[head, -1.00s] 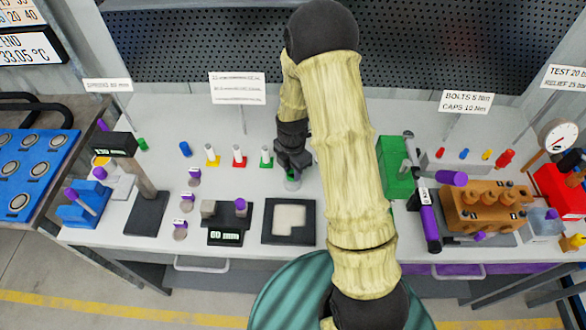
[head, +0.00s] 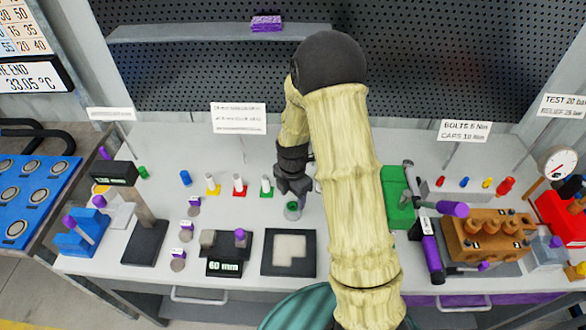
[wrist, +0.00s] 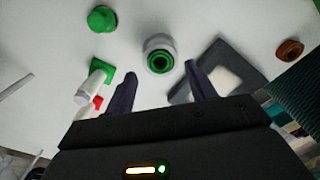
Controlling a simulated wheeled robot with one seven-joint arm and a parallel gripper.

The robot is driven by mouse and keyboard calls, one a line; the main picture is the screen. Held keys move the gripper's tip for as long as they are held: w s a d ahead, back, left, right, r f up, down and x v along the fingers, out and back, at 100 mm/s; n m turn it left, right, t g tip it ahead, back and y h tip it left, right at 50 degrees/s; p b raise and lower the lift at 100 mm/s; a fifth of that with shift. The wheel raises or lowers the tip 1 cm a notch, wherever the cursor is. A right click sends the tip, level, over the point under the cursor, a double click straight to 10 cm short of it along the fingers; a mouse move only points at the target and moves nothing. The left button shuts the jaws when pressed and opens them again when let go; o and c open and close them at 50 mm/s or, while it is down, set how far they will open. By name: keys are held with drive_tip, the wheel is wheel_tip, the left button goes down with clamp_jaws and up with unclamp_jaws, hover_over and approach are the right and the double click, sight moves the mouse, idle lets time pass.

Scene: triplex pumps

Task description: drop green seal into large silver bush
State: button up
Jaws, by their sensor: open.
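The large silver bush (wrist: 151,41) stands upright on the bench in the wrist view, and it also shows below my gripper in the head view (head: 292,214). The green seal (wrist: 160,61) shows as a green ring with a dark centre, within the bush's rim. How deep it sits I cannot tell. My gripper (wrist: 160,70) is open and empty, its two dark fingers apart with the bush beyond their tips. In the head view my gripper (head: 295,190) hangs just above the bush, pointing down.
A dark tray (head: 268,262) with a pale inset lies in front of the bush. White posts on green (head: 266,192), red and yellow bases stand behind-left. A green domed piece (wrist: 102,19) is nearby. My arm hides part of the bench.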

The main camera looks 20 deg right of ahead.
wheel_tip(320, 180, up, 15)
drive_tip(key=b, duration=0.1)
drive_tip(key=shift+r, duration=0.2)
idle(0.9)
drive_tip(key=s+f+m+t, duration=0.1)
drive_tip(key=s+m+t, duration=0.1)
drive_tip(key=s+m, duration=1.2)
drive_tip(key=m, duration=0.9)
drive_tip(key=shift+s+t, duration=0.2)
drive_tip(key=shift+t, duration=0.1)
drive_tip(key=shift+d, duration=0.1)
